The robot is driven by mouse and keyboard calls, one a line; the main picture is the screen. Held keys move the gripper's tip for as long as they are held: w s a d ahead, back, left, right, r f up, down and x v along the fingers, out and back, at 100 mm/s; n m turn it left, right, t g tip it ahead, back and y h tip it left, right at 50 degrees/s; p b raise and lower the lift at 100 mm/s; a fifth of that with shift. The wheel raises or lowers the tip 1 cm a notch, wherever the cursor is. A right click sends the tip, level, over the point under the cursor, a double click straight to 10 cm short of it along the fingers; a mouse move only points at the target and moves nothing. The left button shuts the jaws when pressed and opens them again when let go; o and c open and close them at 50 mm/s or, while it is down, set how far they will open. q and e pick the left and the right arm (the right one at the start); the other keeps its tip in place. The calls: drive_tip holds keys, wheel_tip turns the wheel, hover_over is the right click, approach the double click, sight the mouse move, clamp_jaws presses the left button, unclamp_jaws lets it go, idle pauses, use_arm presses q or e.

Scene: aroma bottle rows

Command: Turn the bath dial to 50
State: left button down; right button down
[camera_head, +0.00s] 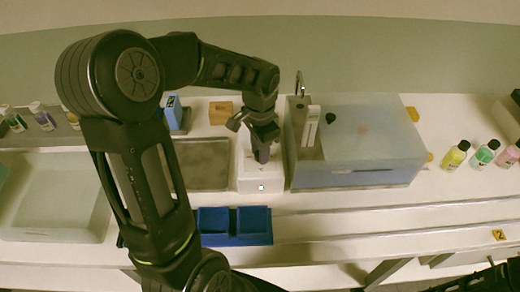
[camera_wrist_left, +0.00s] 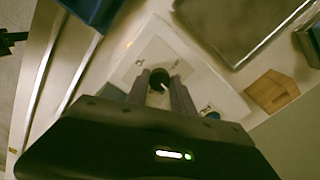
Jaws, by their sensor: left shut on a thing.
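The bath dial (camera_wrist_left: 158,80) is a small dark round knob with a light pointer mark, on a white control box (camera_wrist_left: 205,84). The white control box (camera_head: 262,181) stands beside the translucent water bath (camera_head: 360,178) in the head view. My left gripper (camera_wrist_left: 163,84) is shut on the dial, one finger on each side. In the head view my left gripper (camera_head: 262,152) points down at the box and hides the dial. The dial's scale numbers are too small to read. A dark part of my right arm shows at the bottom right; its jaws are unclear.
A blue two-part tray (camera_head: 235,239) lies in front of the control box. A grey metal tray (camera_head: 205,165) and a wooden block (camera_head: 221,112) are to its left. A thermometer-like white device (camera_head: 310,126) stands at the bath's left end. Several bottles (camera_head: 484,153) stand at right.

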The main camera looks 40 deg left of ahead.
use_arm(q)
drive_tip(key=m, duration=0.6)
drive_tip(key=shift+w, duration=0.1)
drive_tip(key=shift+m, duration=0.3)
drive_tip(key=c, duration=1.1)
unclamp_jaws()
drive_tip(key=shift+r, duration=0.1)
wheel_tip(320, 180, up, 8)
drive_tip(key=shift+f, duration=0.15)
